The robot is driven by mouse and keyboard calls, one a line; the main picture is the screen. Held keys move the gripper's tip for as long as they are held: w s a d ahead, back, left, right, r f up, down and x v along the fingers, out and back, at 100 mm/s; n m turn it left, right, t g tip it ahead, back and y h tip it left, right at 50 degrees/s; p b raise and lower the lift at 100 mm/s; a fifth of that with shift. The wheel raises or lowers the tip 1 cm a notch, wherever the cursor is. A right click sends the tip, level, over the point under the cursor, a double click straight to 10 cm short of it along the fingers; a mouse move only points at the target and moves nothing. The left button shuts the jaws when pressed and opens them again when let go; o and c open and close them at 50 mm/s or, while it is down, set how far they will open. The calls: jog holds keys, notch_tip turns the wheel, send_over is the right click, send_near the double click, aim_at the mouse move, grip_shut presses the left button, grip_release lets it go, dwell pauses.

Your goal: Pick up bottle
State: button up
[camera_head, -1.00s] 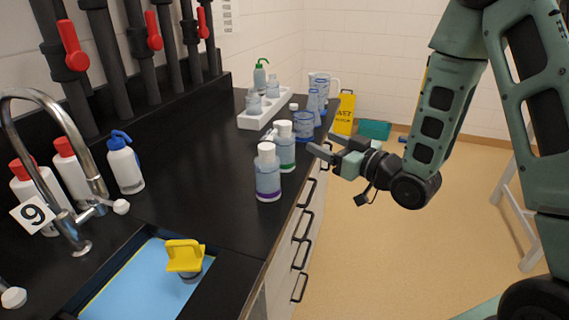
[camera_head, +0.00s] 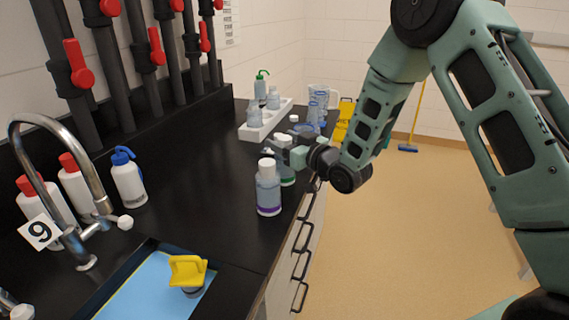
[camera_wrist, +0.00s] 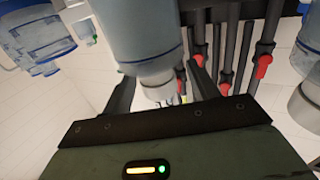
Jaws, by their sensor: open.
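A clear bottle with a purple band and white cap (camera_head: 268,190) stands upright near the counter's front edge. Just behind it stands a bottle with a green band (camera_head: 287,174), its upper part partly hidden by my gripper (camera_head: 273,148). My gripper is open at about cap height, with its fingers pointing left over the counter. In the wrist view, a large bottle (camera_wrist: 142,35) appears upside down, its pale cap low between my open fingers (camera_wrist: 162,78). I cannot tell whether either finger touches it. Another pale capped bottle (camera_wrist: 306,108) shows at the right edge.
A white tray (camera_head: 252,133) with several bottles stands farther back, near a clear jug (camera_head: 319,97). A tap (camera_head: 50,125), a blue-capped wash bottle (camera_head: 128,180) and red-capped bottles (camera_head: 75,186) are at the left. A yellow-handled item (camera_head: 187,270) sits in front. Black pipes line the wall.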

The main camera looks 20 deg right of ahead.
jog(key=shift+x, duration=0.95)
jog(key=shift+c, duration=0.3)
grip_shut()
